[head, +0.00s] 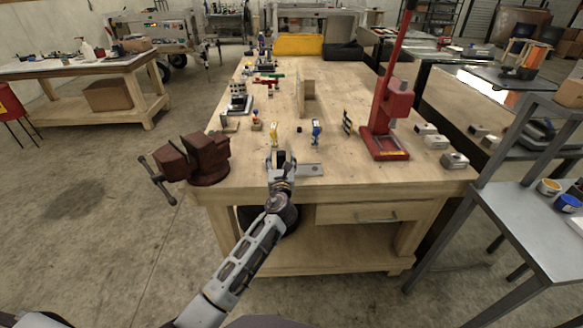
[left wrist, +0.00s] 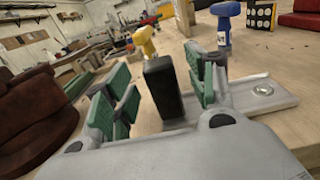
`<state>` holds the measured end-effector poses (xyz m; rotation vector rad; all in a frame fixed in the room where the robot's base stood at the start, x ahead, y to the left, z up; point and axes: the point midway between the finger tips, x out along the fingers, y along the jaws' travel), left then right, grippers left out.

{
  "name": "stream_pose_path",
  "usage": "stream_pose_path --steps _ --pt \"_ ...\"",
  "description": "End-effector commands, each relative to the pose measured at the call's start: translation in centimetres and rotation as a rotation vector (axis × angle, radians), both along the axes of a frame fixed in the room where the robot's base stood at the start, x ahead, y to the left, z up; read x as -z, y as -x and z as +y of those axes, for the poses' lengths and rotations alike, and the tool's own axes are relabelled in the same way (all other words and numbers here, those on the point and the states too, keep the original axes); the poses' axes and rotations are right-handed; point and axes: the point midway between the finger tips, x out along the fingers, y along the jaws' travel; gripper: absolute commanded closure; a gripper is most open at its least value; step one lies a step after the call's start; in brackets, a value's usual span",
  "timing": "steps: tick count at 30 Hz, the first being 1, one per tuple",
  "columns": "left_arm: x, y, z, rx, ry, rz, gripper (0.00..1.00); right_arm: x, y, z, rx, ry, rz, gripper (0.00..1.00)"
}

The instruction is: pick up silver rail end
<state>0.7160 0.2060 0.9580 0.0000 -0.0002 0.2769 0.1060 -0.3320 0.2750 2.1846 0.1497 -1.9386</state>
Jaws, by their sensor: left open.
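A flat silver rail end (head: 311,169) lies near the front edge of the wooden workbench. In the left wrist view its silver plate (left wrist: 262,91) shows a round hole and runs in behind my right-hand finger. My left gripper (head: 281,158) is open at its left end. In the left wrist view the green-padded fingers of this gripper (left wrist: 158,68) stand on either side of an upright black block (left wrist: 163,88), with gaps showing. My right gripper is not in view.
A rusty vise (head: 203,158) stands close on the left. Small yellow (head: 274,132) and blue (head: 316,132) tools stand just behind the gripper. A red press (head: 390,120) and several small silver blocks (head: 437,142) are to the right. Bare bench lies between.

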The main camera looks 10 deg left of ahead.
Motion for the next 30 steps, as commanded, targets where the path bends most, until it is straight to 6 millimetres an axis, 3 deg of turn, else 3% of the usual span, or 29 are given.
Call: stream_pose_path --steps 9,26,30 --pt "-0.2 -2.6 0.7 0.000 0.001 0.000 0.44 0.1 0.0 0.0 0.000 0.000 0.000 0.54" --pt "-0.1 -2.9 0.8 0.000 0.000 0.000 0.44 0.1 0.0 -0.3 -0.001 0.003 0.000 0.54" --pt "-0.1 -2.9 0.8 0.000 0.000 0.000 0.62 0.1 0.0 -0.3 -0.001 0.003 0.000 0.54"
